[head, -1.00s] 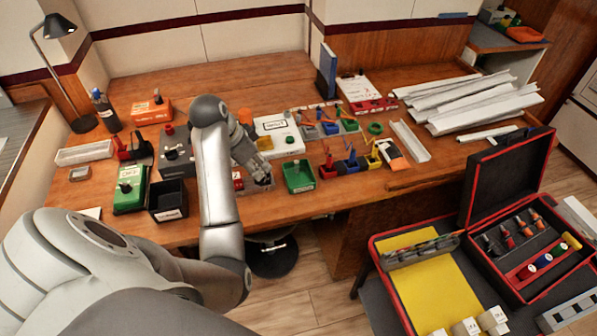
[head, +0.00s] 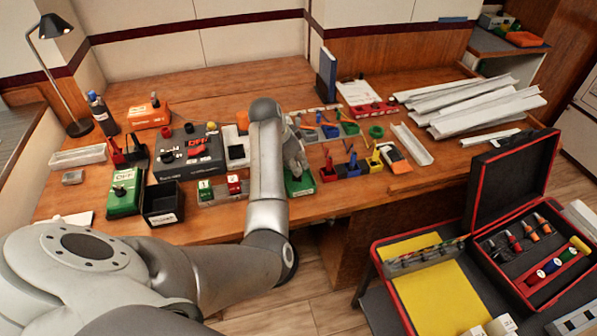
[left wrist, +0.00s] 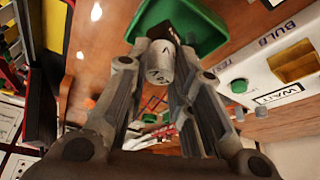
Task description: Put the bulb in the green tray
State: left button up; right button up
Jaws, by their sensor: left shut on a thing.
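The green tray (head: 299,188) sits near the table's front edge, partly covered by my left arm. My left gripper (head: 296,172) is over the tray, pointing down. In the left wrist view, the gripper (left wrist: 160,75) is shut on the bulb (left wrist: 159,62), a small grey cylinder with dark marks. The bulb is in front of the green tray (left wrist: 205,28) in that view; whether it touches the tray I cannot tell. The bulb is hidden in the head view. My right gripper is not in view.
The white tester box (left wrist: 285,70), marked BULB and WAIT, is beside the tray. Red, blue and yellow bins (head: 328,173) stand to the tray's right. Left are small green and red blocks (head: 235,184) and a black bin (head: 163,204). An open red-edged case (head: 520,185) is at right.

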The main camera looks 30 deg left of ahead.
pick_arm(q)
jog(key=shift+w+d+f, duration=0.15)
jog(key=shift+w+f, duration=0.2)
jog(key=shift+f, duration=0.1)
jog(key=shift+w+f+p, duration=0.1)
jog(key=shift+f+p, duration=0.2)
jog(key=shift+f, duration=1.35)
jog(key=o, duration=0.9)
jog(key=shift+f, duration=0.1)
jog(key=v, duration=1.2)
